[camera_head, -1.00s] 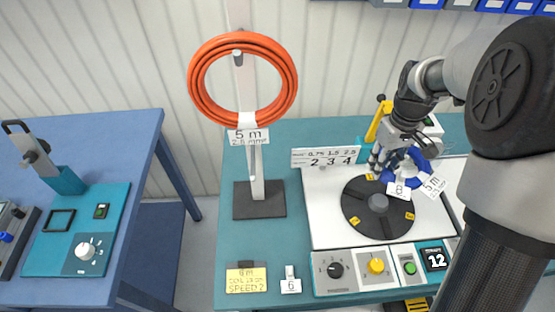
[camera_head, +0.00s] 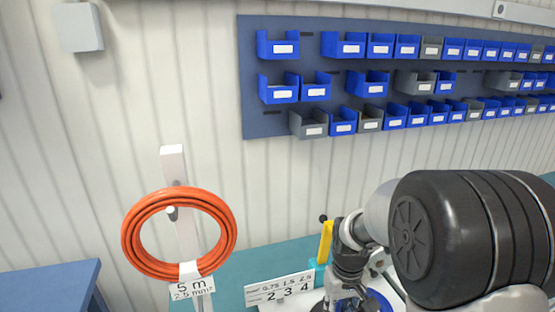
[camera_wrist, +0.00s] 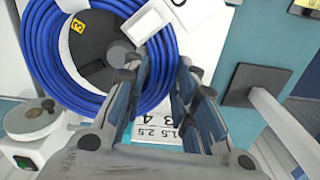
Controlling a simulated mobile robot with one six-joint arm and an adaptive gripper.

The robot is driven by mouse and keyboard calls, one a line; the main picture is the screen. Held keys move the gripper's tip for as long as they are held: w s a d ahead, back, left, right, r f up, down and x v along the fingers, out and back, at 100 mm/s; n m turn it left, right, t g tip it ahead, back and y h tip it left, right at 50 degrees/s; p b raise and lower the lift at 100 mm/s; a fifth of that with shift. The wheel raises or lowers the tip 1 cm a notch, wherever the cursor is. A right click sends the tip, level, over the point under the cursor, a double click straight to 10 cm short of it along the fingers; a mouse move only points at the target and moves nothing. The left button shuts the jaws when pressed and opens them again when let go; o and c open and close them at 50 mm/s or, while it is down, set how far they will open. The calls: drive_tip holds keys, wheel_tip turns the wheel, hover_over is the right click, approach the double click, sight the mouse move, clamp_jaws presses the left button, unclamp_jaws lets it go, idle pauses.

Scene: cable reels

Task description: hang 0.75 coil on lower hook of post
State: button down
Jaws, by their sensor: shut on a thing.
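A blue coil (camera_wrist: 40,50) fills the upper left of the wrist view, around the dark reel disc. Its edge shows at the bottom of the head view (camera_head: 380,302). My gripper (camera_wrist: 165,78) is shut on the coil's rim. A white tag (camera_wrist: 148,20) is on the coil; its print is not readable. The white post (camera_head: 172,160) stands left in the head view, with an orange coil (camera_head: 131,233) on its upper hook (camera_head: 171,212). The orange coil's tag reads 5 m, 2.5 mm². The lower hook is out of the head view. The post's foot (camera_wrist: 255,85) shows in the wrist view.
A sign with 0.75, 1.5, 2.5 over 2, 3, 4 (camera_head: 280,288) stands between post and gripper. A yellow lever (camera_head: 325,242) rises beside my gripper. Blue and grey bins (camera_head: 368,83) hang on the wall behind. A blue table (camera_head: 50,288) is at lower left.

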drive_tip(key=s+f+m, duration=0.2)
drive_tip(key=s, duration=0.1)
drive_tip(key=shift+f, duration=0.1)
drive_tip(key=shift+w, duration=0.15)
drive_tip(key=w+r+n, duration=0.3)
drive_tip(key=w+r+n+p, duration=0.1)
drive_tip(key=w+r+n, duration=0.1)
drive_tip(key=w+r, duration=0.1)
drive_tip(key=shift+w+d+r+n, duration=0.15)
drive_tip(key=shift+w+n, duration=0.25)
drive_tip(key=shift+w, duration=0.15)
wheel_tip(320, 180, down, 20)
drive_tip(key=b, duration=0.5)
drive_tip(key=shift+r, duration=0.2)
